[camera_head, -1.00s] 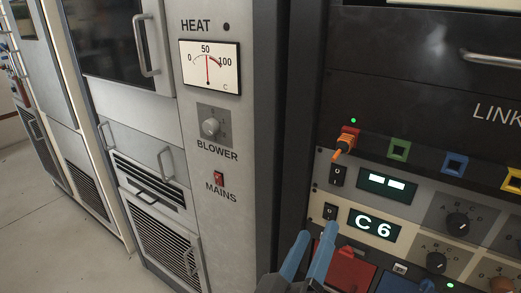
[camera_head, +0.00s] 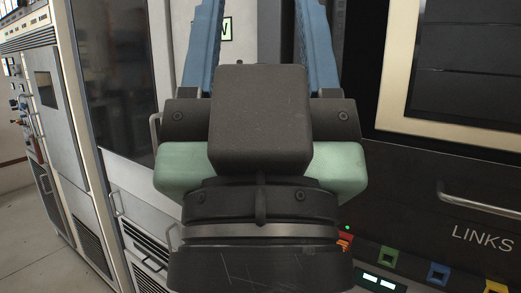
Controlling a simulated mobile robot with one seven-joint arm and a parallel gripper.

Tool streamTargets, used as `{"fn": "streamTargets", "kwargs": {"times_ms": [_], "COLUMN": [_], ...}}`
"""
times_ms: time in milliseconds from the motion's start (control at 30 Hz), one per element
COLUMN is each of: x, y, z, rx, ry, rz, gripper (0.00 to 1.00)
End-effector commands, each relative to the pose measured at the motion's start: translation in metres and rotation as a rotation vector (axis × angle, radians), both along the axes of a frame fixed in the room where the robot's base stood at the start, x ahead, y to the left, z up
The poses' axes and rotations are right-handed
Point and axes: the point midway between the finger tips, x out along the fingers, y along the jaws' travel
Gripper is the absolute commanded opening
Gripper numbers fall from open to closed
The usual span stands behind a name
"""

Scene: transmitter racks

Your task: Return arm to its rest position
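My gripper (camera_head: 262,35) fills the middle of the head view, close to the camera. Its two blue fingers point up and stand wide apart, with nothing visible between them; the very tips are cut off by the top edge. My wrist and gripper body hide the HEAT panel with its meter, blower knob and mains switch. The gripper is in front of the racks and appears clear of them.
The dark LINKS panel (camera_head: 480,238) is at the lower right, with a handle (camera_head: 490,209) above it. Below are green (camera_head: 388,257), blue (camera_head: 437,274) and yellow sockets, and a lit display (camera_head: 383,282). Grey cabinets (camera_head: 60,120) stand left; open floor (camera_head: 25,240) shows lower left.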

Motion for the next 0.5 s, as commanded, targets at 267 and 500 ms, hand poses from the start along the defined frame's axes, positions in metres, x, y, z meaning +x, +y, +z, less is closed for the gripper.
{"fn": "streamTargets", "kwargs": {"times_ms": [267,500], "x": [0.001,0.001], "y": [0.000,0.000], "z": [0.102,0.143], "rx": [-0.001,-0.001], "ry": [0.002,0.002], "rz": [0.000,0.001], "gripper": [0.59,0.59]}}
